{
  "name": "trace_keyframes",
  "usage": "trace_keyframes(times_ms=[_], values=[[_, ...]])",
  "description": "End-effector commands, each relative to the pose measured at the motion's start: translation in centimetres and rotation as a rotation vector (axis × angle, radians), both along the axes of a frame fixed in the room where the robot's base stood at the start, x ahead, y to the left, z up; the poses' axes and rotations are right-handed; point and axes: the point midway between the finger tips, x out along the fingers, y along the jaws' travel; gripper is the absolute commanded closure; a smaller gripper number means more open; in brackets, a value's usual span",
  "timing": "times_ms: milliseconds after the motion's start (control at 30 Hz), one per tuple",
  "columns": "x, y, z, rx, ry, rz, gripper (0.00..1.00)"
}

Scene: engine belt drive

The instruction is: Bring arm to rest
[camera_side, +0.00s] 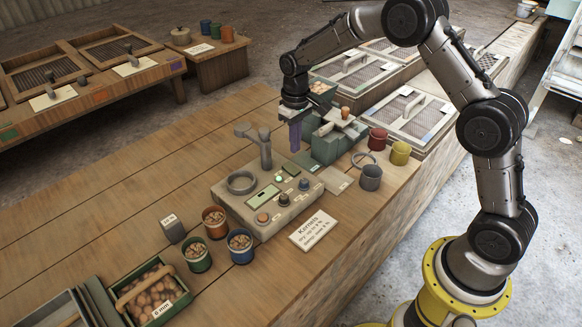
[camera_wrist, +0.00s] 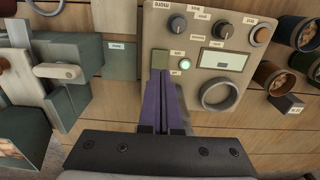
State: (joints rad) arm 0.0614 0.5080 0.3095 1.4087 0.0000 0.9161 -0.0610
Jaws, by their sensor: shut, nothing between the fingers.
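My gripper (camera_side: 295,145) has purple fingers that point down over the bench, beside a dark green machine. In the wrist view the fingers (camera_wrist: 161,75) are together with nothing between them. Their tips overlap the edge of a beige control box (camera_wrist: 200,65), near a lit green button (camera_wrist: 184,64). In the side view this box (camera_side: 262,226) has knobs, a small screen, a grey ring and an upright grey handle. I cannot tell the exact gap between the tips and the box.
The dark green machine (camera_side: 338,140) stands close right of my gripper. Red, yellow and grey cups (camera_side: 371,178) stand near the bench edge. Several cups of nuts (camera_side: 240,245) and a green crate of nuts (camera_side: 160,310) are at the front left. The bench's left part is clear.

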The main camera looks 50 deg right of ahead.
Motion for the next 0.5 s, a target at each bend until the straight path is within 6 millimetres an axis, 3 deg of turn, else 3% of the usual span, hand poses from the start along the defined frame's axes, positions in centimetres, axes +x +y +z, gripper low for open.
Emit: trace_keyframes(times_ms=[133, 233, 367, 500], values=[[0.1, 0.1, 0.1, 0.0, -0.004, 0.001, 1.0], [0.5, 0.2, 2.0, -0.002, -0.041, 0.004, 1.0], [0.4, 0.5, 7.5, -0.008, -0.139, 0.011, 1.0], [-2.6, 1.1, 14.2, -0.012, -0.245, 0.02, 1.0]])
